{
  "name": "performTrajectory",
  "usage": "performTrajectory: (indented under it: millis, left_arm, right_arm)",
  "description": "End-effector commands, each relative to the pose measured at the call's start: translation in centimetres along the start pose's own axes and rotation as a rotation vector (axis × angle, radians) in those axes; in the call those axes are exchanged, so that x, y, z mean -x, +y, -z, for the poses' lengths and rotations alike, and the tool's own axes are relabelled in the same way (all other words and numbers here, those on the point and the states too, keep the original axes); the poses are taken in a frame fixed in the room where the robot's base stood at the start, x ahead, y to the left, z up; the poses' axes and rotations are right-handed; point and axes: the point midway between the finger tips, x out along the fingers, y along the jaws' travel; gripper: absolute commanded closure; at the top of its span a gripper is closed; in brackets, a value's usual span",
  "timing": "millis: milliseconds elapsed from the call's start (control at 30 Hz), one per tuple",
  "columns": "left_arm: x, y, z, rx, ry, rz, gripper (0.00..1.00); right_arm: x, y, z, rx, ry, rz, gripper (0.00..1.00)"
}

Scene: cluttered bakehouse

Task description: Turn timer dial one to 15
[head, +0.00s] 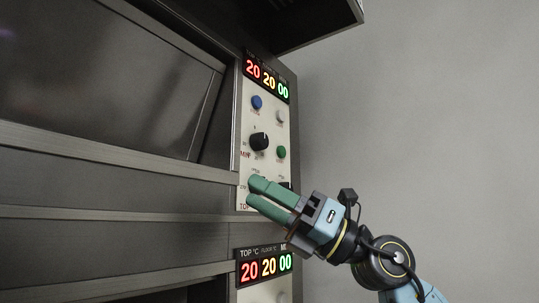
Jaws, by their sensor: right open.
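The upper oven control panel (268,122) carries a black dial (259,141) with red "MIN" lettering at its lower left; this looks like timer dial one. The dial's setting is too small to read. The display (267,77) above it reads 20, 20 and 00. My right gripper (250,190) is open and empty, its two green fingers pointing left in front of the panel's lower part, below the dial. The fingers partly hide the lower controls, and a bit of another black knob (288,185) shows behind them. I cannot tell whether the fingertips touch the panel. My left gripper is out of view.
A second display (265,267) below reads 20, 20 and 00. Steel oven fronts (100,180) fill the left. Free room lies right, before the grey wall (430,110).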

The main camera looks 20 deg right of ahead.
Motion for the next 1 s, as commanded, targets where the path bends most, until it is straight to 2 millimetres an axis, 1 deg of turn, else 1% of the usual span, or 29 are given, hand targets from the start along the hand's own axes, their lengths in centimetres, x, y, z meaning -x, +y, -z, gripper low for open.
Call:
performTrajectory:
  millis: [33,100,167,200,300,400,500,600,733,867,1000]
  left_arm:
    - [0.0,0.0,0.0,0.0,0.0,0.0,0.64]
    - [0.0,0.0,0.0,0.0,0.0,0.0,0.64]
    - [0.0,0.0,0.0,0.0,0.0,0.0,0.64]
    - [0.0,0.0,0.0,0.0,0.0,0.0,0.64]
    - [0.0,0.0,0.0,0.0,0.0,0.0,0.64]
    - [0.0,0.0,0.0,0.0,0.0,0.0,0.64]
    - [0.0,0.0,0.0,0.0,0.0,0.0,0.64]
    - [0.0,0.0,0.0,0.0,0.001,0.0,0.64]
    - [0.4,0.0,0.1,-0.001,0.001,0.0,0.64]
    - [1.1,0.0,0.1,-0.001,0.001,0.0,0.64]
    - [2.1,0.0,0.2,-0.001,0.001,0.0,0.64]
  right_arm:
    - [-0.6,1.0,-1.7,0.118,0.075,0.027,0.48]
    - [-0.8,1.7,-3.5,0.259,0.178,0.085,0.48]
    - [-0.6,2.2,-5.3,0.37,0.257,0.148,0.48]
    - [-0.3,2.5,-6.6,0.435,0.301,0.195,0.48]
    - [0.9,3.2,-9.8,0.565,0.39,0.316,0.48]
    - [2.4,3.9,-12.5,0.649,0.447,0.424,0.48]
    - [3.5,4.5,-14.4,0.694,0.478,0.5,0.48]
    - [4.1,4.7,-15.3,0.713,0.494,0.54,0.48]
    - [3.5,4.1,-15.3,0.717,0.501,0.551,0.48]
    - [1.8,2.9,-14.8,0.715,0.501,0.547,0.48]
    - [-0.6,1.0,-14.2,0.714,0.501,0.547,0.48]
